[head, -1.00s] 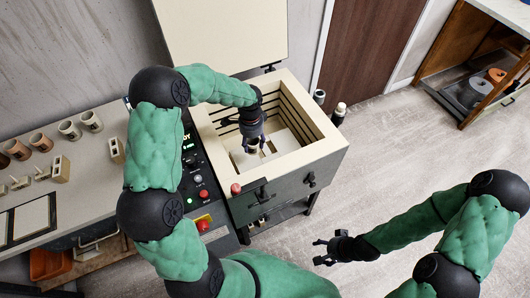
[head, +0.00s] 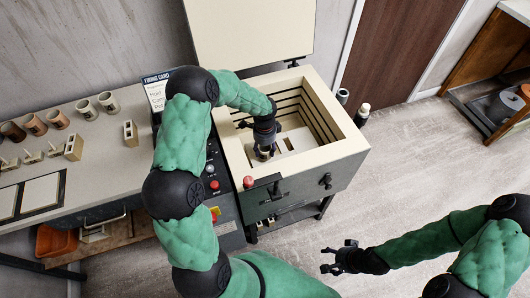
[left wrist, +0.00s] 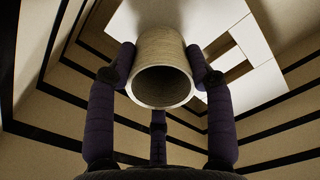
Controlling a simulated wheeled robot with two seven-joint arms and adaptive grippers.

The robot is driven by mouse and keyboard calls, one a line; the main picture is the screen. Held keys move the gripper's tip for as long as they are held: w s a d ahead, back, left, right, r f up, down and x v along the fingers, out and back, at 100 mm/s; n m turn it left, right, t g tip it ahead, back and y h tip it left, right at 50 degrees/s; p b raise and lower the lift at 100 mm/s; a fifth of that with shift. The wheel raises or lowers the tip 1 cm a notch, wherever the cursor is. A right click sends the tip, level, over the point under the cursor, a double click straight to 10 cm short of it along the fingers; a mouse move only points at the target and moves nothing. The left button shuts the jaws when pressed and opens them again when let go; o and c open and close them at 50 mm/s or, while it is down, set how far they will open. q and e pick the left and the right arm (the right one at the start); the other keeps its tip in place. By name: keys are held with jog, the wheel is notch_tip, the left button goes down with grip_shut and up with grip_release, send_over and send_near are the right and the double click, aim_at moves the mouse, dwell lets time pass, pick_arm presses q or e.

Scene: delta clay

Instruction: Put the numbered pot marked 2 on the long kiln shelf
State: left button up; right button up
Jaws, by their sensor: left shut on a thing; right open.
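My left gripper (head: 264,148) reaches down into the open kiln (head: 238,160). It is shut on a pale grey-beige pot (left wrist: 158,50), which shows its open mouth between the fingers in the left wrist view. No number shows on it. Pale shelf pieces (left wrist: 250,45) lie beyond the pot on the kiln floor, and a light shelf (head: 296,138) also shows in the head view. I cannot tell whether the pot touches a shelf. My right gripper (head: 338,258) is open and empty above the floor at the lower right.
Several pots (head: 84,109) and small blocks (head: 130,133) stand on the bench at left. The kiln lid (head: 250,30) is raised. A control panel with a red button (head: 211,213) adjoins the kiln. Its walls closely surround the left gripper.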

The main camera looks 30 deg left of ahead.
pick_arm(q)
jog(key=shift+f, duration=0.8)
jog(key=shift+f, duration=0.2)
jog(key=o, duration=1.2)
notch_tip(320, 180, up, 12)
jog(key=p, duration=0.4)
jog(key=shift+r+p, duration=0.2)
jog(key=shift+p, duration=0.15)
